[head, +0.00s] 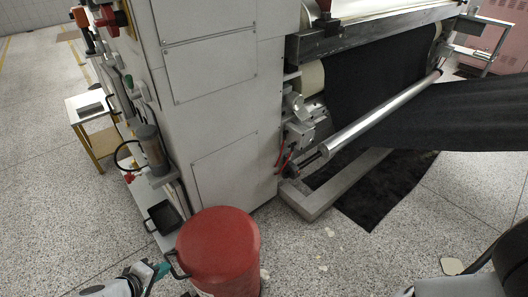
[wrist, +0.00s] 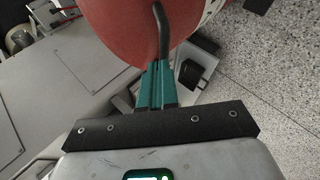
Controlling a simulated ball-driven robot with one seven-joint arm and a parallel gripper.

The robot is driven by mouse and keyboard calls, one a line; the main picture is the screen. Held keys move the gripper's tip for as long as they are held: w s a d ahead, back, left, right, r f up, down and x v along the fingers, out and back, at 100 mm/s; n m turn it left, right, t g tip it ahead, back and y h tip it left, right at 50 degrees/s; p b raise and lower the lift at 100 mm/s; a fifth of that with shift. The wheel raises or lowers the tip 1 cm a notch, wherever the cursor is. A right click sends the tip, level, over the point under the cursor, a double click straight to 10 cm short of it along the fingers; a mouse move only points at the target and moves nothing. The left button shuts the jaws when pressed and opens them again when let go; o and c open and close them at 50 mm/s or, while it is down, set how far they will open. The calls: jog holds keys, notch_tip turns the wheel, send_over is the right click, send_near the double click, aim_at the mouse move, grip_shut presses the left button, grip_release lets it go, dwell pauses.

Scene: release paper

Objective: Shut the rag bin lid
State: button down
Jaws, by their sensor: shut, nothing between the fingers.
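The red rag bin (head: 207,284) stands on the floor at the bottom of the head view. Its round red lid (head: 218,240) covers the top, and I cannot tell whether it sits fully flush. A dark curved handle (head: 174,266) is on the bin's left side. My gripper (head: 162,269), with teal fingers, is just left of that handle. In the wrist view, the shut, empty fingers (wrist: 158,66) point at the lower end of the dark handle (wrist: 161,30) against the red surface (wrist: 120,25). I cannot tell whether they touch it.
A large pale machine cabinet (head: 235,130) stands right behind the bin. A black dustpan-like item (head: 163,217) lies on a ledge left of the bin. Black fabric (head: 375,75) runs over a roller at right. Speckled floor (head: 60,210) is clear at left.

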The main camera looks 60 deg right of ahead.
jog(key=shift+a+f+b, duration=0.15)
jog(key=shift+f+b, duration=0.35)
jog(key=shift+f, duration=0.3)
